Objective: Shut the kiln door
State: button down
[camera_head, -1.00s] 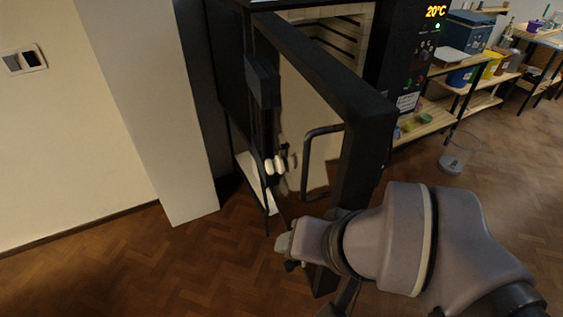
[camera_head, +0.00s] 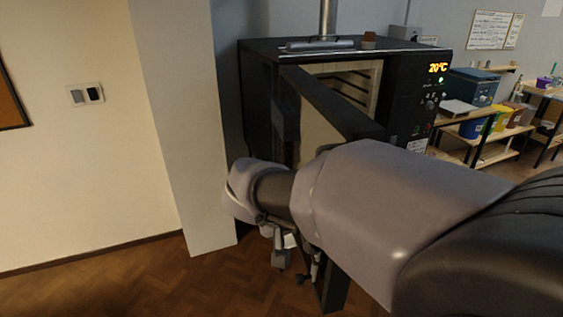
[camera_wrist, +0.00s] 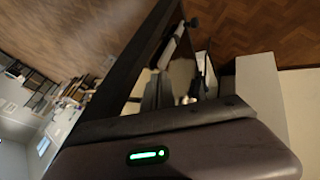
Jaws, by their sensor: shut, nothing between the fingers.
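The black kiln (camera_head: 258,95) stands against the back wall, with its pale lined chamber (camera_head: 345,85) showing. Its thick black door (camera_head: 335,105) stands open, swung out toward me, hinge side unclear. My arm crosses in front and hides most of the door's lower part and its handle. My gripper (camera_head: 283,258) points down low beside the door, shut and empty, partly hidden by my wrist. I cannot tell whether it touches the door. In the wrist view, a long dark edge that looks like the door (camera_wrist: 140,65) runs slantwise close to the gripper.
A pale pillar (camera_head: 180,130) stands left of the kiln. The kiln's panel (camera_head: 435,100) reads 20°C. Shelves (camera_head: 490,152) with coloured buckets stand to the right. The wooden floor (camera_head: 175,285) at lower left is clear.

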jog(key=w+d+f+b, duration=0.1)
jog(key=w+d+f, duration=0.1)
jog(key=d, duration=0.3)
jog(key=shift+d+f, duration=0.3)
jog(key=shift+f, duration=0.1)
jog(key=shift+w, duration=0.1)
